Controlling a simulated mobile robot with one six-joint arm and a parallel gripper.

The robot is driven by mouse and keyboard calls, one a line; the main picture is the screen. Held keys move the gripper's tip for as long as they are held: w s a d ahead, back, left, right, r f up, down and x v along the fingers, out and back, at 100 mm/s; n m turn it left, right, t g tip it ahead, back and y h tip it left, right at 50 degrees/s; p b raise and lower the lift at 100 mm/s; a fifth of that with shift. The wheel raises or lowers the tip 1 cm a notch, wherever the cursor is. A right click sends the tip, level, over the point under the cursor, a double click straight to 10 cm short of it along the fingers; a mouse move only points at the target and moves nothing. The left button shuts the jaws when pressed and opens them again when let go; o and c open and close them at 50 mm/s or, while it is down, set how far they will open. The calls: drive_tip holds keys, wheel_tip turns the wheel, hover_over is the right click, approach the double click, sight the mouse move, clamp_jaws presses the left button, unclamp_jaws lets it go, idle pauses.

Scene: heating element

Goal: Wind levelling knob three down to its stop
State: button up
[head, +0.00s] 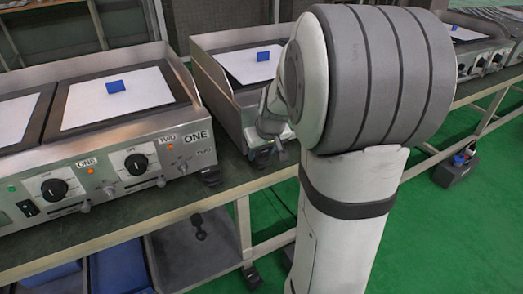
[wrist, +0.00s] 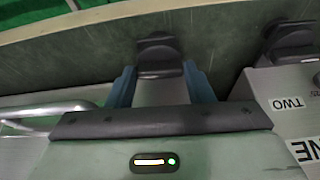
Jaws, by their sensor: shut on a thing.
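A dark levelling knob (wrist: 158,50) sits at the bench top in the wrist view, under the front of a unit. My gripper (wrist: 160,76) has its two blue fingers on either side of this knob and is shut on it. No number on the knob can be read. A second dark knob (wrist: 289,38) stands to the right, by the labels TWO and ONE. In the head view my gripper (head: 273,150) is low at the front of the middle griddle (head: 222,87), and my arm hides much of that front. The left griddle's corner knob (head: 209,176) is visible.
The left griddle's control panel (head: 110,165) carries dials and switches close to the left of my gripper. Blue blocks (head: 117,86) lie on white plates. The green bench top (head: 150,208) is bare along its front edge. A shelf with bins is below.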

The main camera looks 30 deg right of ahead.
idle(0.4)
drive_tip(key=o, duration=0.7)
drive_tip(key=shift+r, duration=0.1)
drive_tip(key=p+v, duration=0.2)
drive_tip(key=v, duration=0.5)
drive_tip(key=shift+s+r+p, duration=0.15)
drive_tip(key=shift+r+p, duration=0.15)
drive_tip(key=shift+p, duration=0.1)
